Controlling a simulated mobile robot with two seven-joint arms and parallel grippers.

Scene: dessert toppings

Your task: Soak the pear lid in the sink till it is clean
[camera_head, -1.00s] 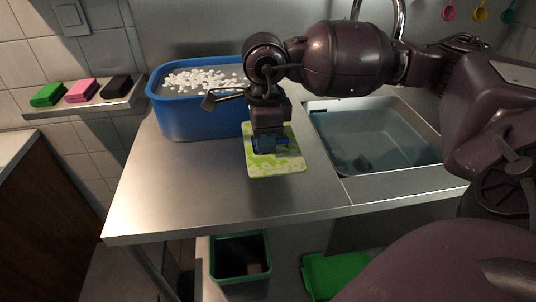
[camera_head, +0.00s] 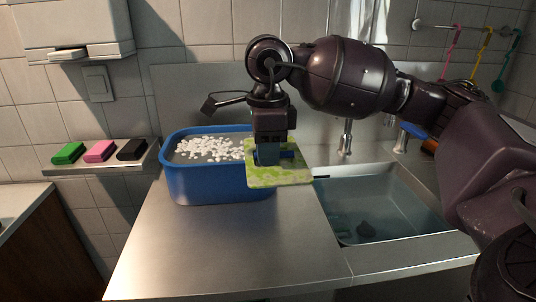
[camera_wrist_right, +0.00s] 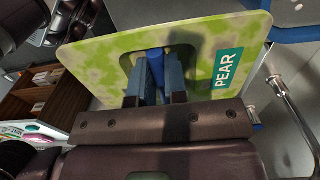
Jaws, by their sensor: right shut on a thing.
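The pear lid (camera_head: 290,177) is a flat square panel with patchy green and pale yellow colouring. In the right wrist view the lid (camera_wrist_right: 215,40) carries a teal label reading PEAR, and its blue handle (camera_wrist_right: 156,64) stands between my fingers. The sink (camera_head: 400,238) is a metal basin with what looks like bluish water and a dark object (camera_head: 366,229) at the bottom. My left gripper is not in view.
The blue tub (camera_head: 215,187) holds white pieces and stands on the steel counter (camera_head: 225,250). A tap (camera_head: 346,140) rises behind the sink. Green (camera_head: 68,153), pink (camera_head: 99,151) and black (camera_head: 131,149) blocks lie on a shelf at left. The front counter is clear.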

